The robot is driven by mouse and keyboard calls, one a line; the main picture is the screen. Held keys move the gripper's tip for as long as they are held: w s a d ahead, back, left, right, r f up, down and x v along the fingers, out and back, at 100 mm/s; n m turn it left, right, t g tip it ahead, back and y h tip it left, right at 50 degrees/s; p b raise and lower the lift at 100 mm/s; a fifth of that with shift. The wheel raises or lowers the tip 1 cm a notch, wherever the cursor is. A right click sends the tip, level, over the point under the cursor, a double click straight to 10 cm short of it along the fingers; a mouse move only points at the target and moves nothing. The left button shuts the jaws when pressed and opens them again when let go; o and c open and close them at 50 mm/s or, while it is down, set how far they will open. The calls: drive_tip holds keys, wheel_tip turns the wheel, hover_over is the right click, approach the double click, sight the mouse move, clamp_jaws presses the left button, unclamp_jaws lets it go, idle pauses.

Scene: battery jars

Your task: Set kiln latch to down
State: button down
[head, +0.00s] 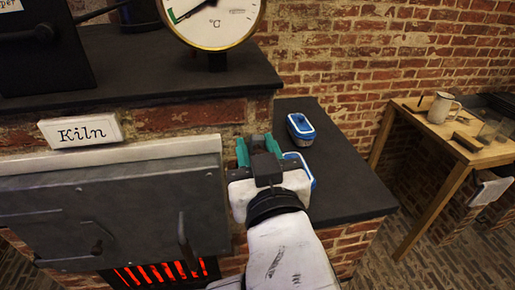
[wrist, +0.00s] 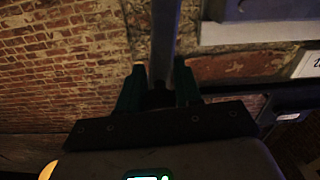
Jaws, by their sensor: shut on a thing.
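The kiln (head: 150,215) is at the left of the head view, with a grey metal door, a white sign reading Kiln (head: 82,131) and a red glow in slots below. My gripper (head: 257,146), with green fingers, is at the right edge of the kiln door, by the dark counter. In the wrist view my gripper (wrist: 160,82) has a grey bar (wrist: 163,40) between its fingers, which looks like the kiln latch. The fingers are shut on it. In the head view my gripper and wrist hide this bar, so its full angle does not show.
A blue-lidded jar (head: 300,129) stands on the dark counter (head: 345,180); another (head: 306,172) is partly hidden behind my gripper. A round dial gauge (head: 212,22) stands above the kiln. A wooden table (head: 462,150) with a mug (head: 443,106) is at right.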

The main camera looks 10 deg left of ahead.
idle(0.4)
drive_tip(key=shift+a+r+n+p, duration=0.1)
drive_tip(key=shift+a+n+p, duration=0.05)
drive_tip(key=shift+n+p, duration=0.3)
drive_tip(key=shift+s+a+f+n+p, duration=0.2)
drive_tip(key=shift+a+n+p, duration=0.2)
drive_tip(key=shift+a+n, duration=0.5)
drive_tip(key=shift+s+a+f+n+p, duration=0.15)
drive_tip(key=shift+a+n+p, duration=0.35)
drive_tip(key=shift+n, duration=0.85)
drive_tip(key=shift+s+a+f+n+p, duration=0.1)
drive_tip(key=shift+s+a+n+p, duration=0.2)
drive_tip(key=shift+a+n, duration=0.65)
drive_tip(key=shift+d, duration=0.15)
